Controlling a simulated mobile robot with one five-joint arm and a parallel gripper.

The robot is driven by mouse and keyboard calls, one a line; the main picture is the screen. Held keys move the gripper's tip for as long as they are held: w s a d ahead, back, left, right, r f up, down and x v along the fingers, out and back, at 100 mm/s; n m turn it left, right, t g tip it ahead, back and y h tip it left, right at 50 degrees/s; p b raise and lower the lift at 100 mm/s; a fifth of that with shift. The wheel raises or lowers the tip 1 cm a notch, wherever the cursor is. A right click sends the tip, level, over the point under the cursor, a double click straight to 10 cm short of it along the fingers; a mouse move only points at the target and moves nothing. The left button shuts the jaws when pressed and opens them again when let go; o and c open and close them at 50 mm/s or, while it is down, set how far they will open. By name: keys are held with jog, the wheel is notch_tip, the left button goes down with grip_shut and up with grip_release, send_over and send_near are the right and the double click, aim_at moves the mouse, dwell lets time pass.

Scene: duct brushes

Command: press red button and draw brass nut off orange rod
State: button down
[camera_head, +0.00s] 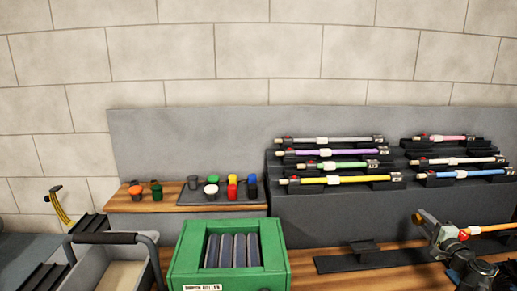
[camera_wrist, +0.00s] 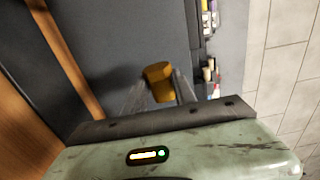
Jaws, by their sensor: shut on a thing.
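My gripper (camera_head: 428,218) is at the right of the head view, pointing up and to the left. Its jaws are shut on the brass nut (camera_wrist: 160,80), which sits between the two fingertips in the wrist view. No rod shows at the nut there. The orange rod (camera_head: 494,228) lies at the right edge of the head view, to the right of my gripper, and runs out of frame. My arm partly covers its left end. A small red spot (camera_head: 463,236) shows there; I cannot tell surely whether it is the red button.
Several coloured rods lie on a stepped dark rack (camera_head: 310,225) behind. A green box (camera_head: 230,282) with dark rollers stands at front centre, a grey handled bin (camera_head: 92,260) at left. Small coloured pots stand on a wooden shelf (camera_head: 128,204). A low black stand (camera_head: 365,260) lies left of my gripper.

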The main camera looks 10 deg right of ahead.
dwell(0.4)
jog(key=shift+a+m, duration=0.1)
jog(key=shift+m, duration=0.9)
jog(key=shift+a+m, duration=0.3)
jog(key=shift+m, duration=0.6)
jog(key=s+d+r+m+p, duration=0.3)
jog(key=s+r+m+p, duration=0.3)
jog(key=m, duration=0.9)
jog(key=shift+r+p, duration=1.4)
jog(key=shift+r, duration=0.05)
jog(key=shift+s, duration=0.1)
